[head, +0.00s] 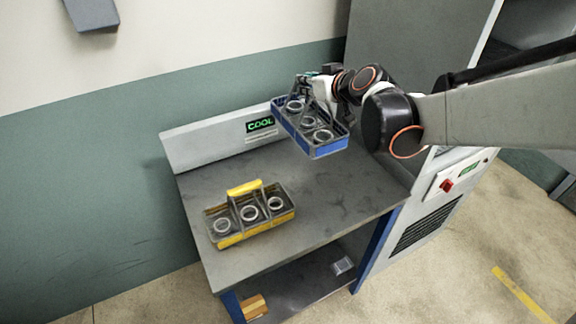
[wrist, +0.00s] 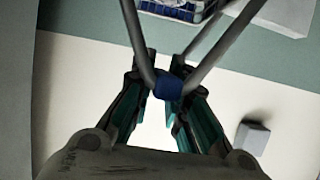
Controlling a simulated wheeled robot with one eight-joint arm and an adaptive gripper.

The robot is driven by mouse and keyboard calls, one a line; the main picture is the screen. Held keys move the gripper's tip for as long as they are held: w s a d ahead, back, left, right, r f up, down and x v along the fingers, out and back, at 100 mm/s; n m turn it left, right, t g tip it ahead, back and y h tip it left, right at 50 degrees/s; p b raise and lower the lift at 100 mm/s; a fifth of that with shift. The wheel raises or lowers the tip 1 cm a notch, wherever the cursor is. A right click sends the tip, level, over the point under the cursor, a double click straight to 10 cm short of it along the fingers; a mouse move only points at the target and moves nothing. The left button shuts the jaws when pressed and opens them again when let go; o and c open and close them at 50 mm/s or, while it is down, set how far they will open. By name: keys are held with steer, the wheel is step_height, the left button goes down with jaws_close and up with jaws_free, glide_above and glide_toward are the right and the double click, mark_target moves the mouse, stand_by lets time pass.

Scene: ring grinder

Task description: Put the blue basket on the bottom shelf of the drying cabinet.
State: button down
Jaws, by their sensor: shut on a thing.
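The blue basket (head: 316,147) holds three metal rings and hangs above the back right of the grey table in the head view. My gripper (head: 322,84) is at the top of its handle. In the wrist view my gripper (wrist: 166,85) is shut on the blue grip of the handle (wrist: 168,86), and part of the basket (wrist: 180,10) shows at the top edge. The drying cabinet is probably the tall grey cabinet (head: 405,40) at the right, partly behind my arm. Its bottom shelf cannot be made out.
A yellow basket (head: 272,226) with three rings stands on the table (head: 330,215). A backboard with a green COOL sign (head: 260,124) runs along the wall. A lower shelf (head: 310,283) holds small items. A control panel (head: 447,184) is to the right. Floor is clear at front right.

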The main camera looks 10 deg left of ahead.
steer(key=shift+a+f, duration=0.1)
steer(key=shift+f, duration=0.2)
step_height(320, 180, down, 19)
steer(key=b, duration=0.7)
steer(key=shift+f, duration=0.1)
steer(key=c, duration=1.6)
jaws_free()
steer(key=p+v, duration=0.3)
steer(key=v, duration=0.9)
